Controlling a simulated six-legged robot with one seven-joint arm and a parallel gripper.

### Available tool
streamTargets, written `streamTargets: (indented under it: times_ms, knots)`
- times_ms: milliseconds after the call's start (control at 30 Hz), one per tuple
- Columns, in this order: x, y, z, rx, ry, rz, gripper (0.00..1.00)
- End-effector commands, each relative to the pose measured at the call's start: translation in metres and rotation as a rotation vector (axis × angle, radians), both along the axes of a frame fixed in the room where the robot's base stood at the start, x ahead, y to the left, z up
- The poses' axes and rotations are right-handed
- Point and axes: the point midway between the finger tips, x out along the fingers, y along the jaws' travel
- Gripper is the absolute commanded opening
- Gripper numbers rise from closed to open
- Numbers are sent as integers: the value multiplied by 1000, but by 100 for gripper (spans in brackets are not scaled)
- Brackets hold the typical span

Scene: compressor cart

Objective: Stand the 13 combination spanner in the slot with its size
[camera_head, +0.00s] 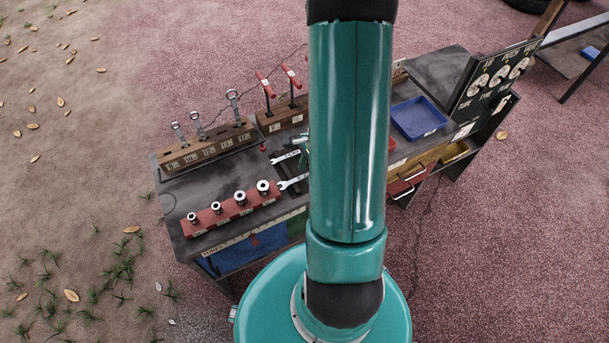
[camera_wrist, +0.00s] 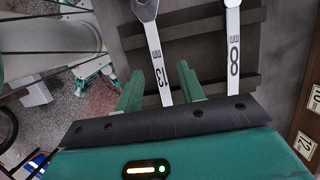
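My gripper (camera_wrist: 163,84) is open, with one green finger on each side of this spanner's shank and a gap on both sides. A second spanner marked 8 (camera_wrist: 233,62) lies to the right. In the head view two loose spanners show beside my arm, one farther back (camera_head: 286,157) and one nearer (camera_head: 292,182); their sizes are unreadable there. The wooden spanner rack (camera_head: 210,148) has labelled slots and holds three upright spanners. My arm hides part of the cart.
A red rail (camera_head: 232,211) with several sockets stands at the front left. A block (camera_head: 282,120) with two red-handled tools stands behind. A blue tray (camera_head: 418,118) and a gauge panel (camera_head: 497,78) are at the right.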

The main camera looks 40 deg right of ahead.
Motion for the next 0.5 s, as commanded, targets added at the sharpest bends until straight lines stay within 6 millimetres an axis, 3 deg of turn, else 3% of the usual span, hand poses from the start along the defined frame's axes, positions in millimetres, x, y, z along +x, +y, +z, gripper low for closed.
streamTargets:
  times_ms: [167, 367, 500]
  knots:
    - [0, 0, 0, 0, -1, 0, 37]
    - [0, 0, 0, 0, -1, 0, 0]
    - [0, 0, 1, 0, -1, 0, 0]
